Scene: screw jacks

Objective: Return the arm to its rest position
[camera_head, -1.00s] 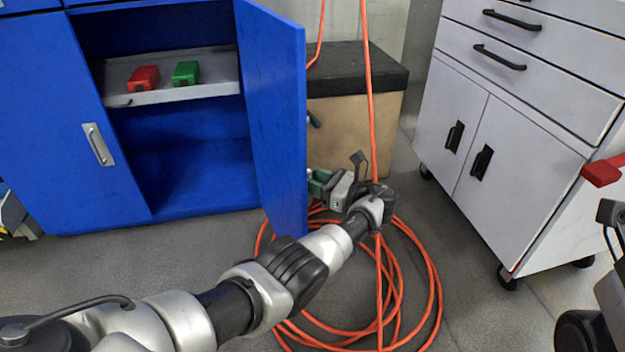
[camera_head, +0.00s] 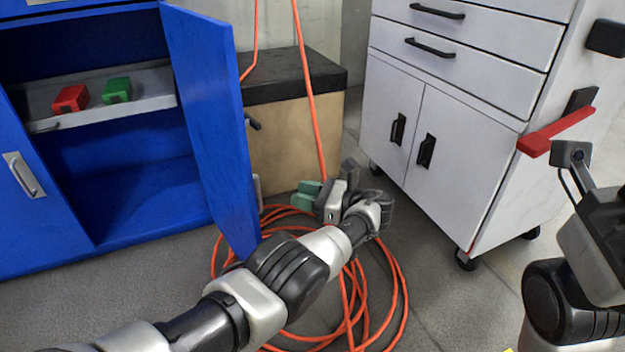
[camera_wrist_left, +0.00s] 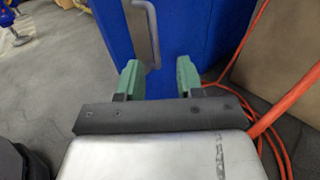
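My left arm reaches in from the lower left in the head view, and its gripper (camera_head: 305,195) is low over the floor, to the right of the open blue door. In the left wrist view, the left gripper (camera_wrist_left: 158,82) has its two green fingers apart with nothing between them. The blue door (camera_wrist_left: 190,35) and its silver handle (camera_wrist_left: 152,30) show beyond the fingers, apart from them. My right arm shows at the right edge of the head view. I cannot make out the fingers of its gripper.
The blue cabinet's open door (camera_head: 210,125) stands close to my left arm. A red block (camera_head: 70,98) and a green block (camera_head: 117,90) lie on its shelf (camera_head: 155,92). An orange cable (camera_head: 400,290) is coiled on the floor. A white cabinet (camera_head: 390,190) stands right.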

